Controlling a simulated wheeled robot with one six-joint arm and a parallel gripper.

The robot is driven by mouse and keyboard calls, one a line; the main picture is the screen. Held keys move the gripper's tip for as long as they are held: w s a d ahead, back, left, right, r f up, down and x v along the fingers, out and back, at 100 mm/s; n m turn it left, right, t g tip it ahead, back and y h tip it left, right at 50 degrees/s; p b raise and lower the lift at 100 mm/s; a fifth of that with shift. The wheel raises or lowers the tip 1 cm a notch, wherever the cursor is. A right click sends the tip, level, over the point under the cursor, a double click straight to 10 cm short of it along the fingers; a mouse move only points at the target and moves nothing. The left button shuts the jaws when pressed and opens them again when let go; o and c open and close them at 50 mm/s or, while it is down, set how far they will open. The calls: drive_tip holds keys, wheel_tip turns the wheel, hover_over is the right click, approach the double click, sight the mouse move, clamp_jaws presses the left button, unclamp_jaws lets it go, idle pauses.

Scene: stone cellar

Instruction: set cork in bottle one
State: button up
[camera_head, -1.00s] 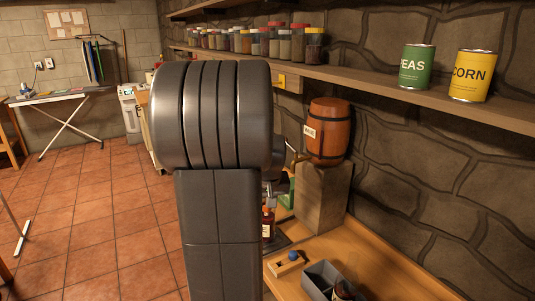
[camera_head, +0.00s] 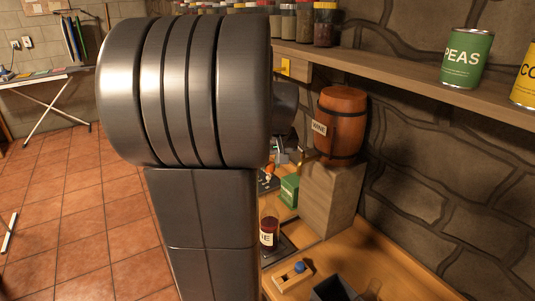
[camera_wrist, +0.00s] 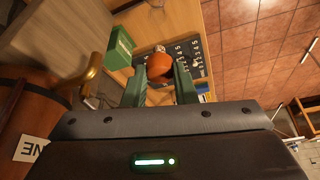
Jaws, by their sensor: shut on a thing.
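My gripper shows in the wrist view with two green fingers (camera_wrist: 160,82) closed on a rounded orange-brown thing that looks like the cork (camera_wrist: 160,67). In the head view my arm hides most of the gripper. A bottle of dark red liquid (camera_head: 268,230) with a white label stands upright on a dark tray, just right of my arm. Its label is partly hidden, so I cannot read it fully. I cannot make out this bottle in the wrist view. A small pale thing (camera_wrist: 159,48) shows just beyond the held piece.
A wooden barrel (camera_head: 342,120) stands on a block (camera_head: 331,195) right of the bottle. A green box (camera_head: 289,190) is behind the bottle. A wooden piece with a blue knob (camera_head: 292,277) and a grey bin (camera_head: 333,289) lie in front. A black numbered board (camera_wrist: 195,57) lies beyond the gripper.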

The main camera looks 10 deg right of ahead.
drive_tip(key=shift+s+r, duration=0.1)
drive_tip(key=shift+s, duration=0.15)
drive_tip(key=shift+f, duration=0.3)
drive_tip(key=shift+f+b, duration=1.7)
drive_tip(key=shift+f, duration=0.55)
drive_tip(key=shift+f+b, duration=0.85)
drive_tip(key=shift+f, duration=0.55)
idle(0.4)
drive_tip(key=o, duration=1)
